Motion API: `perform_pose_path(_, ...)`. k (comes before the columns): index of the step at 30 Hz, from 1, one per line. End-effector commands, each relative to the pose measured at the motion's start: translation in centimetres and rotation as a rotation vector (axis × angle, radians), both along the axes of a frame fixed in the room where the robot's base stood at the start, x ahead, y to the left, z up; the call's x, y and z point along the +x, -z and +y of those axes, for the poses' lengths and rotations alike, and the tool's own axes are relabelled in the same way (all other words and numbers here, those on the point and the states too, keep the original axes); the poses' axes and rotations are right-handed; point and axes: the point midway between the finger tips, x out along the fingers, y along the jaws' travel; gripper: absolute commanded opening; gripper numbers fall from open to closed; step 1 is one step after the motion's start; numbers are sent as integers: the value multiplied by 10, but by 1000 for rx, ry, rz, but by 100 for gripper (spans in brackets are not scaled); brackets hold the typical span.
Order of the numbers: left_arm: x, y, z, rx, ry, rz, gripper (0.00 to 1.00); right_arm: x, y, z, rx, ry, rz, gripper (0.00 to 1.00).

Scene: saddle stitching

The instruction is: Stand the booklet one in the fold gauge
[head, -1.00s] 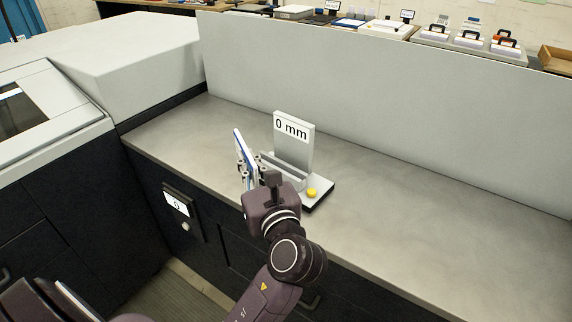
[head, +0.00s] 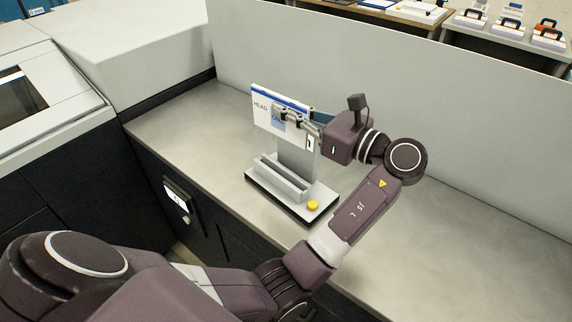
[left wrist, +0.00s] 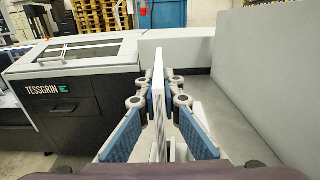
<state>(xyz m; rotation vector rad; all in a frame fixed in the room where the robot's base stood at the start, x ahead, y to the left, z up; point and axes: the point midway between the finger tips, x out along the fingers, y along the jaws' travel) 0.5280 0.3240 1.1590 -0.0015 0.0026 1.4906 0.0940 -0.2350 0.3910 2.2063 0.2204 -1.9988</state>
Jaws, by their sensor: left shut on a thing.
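Booklet one (head: 266,108), white with a blue band and the printed word HEAD, is upright in the head view. My left gripper (head: 284,115) is shut on it and holds it above and behind the slot of the fold gauge. In the left wrist view the booklet (left wrist: 158,100) shows edge-on between the two fingers of my left gripper (left wrist: 158,92). The fold gauge (head: 283,183) stands on the counter, with a grey trough, an upright back plate and a yellow button (head: 313,205). The booklet and gripper hide most of its display. My right gripper is not in view.
The grey counter (head: 420,225) is clear to the right of the gauge. A tall light panel (head: 400,75) closes off its back. A large machine (head: 140,55) stands at the left. Several booklet stacks (head: 508,30) lie on a table beyond the panel.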

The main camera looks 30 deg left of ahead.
Motion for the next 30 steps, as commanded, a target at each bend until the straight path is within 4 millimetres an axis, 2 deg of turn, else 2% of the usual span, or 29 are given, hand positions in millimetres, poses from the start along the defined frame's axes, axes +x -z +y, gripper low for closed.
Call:
perform_pose_path(1, 0, 15, 0, 4, 0, 8, 0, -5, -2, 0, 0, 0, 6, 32)
perform_pose_path(6, 0, 61, 1, 4, 0, 7, 0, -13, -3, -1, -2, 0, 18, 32)
perform_pose_path(10, 0, 90, 0, 2, 2, 5, 0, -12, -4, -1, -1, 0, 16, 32)
perform_pose_path(17, 0, 113, 0, 1, 2, 2, 0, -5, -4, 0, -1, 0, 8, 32)
perform_pose_path(24, -1, 151, 0, -3, 1, 10, 0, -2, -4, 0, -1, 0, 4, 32)
perform_pose_path(30, -3, 161, 0, -7, -3, 12, 0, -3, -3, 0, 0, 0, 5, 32)
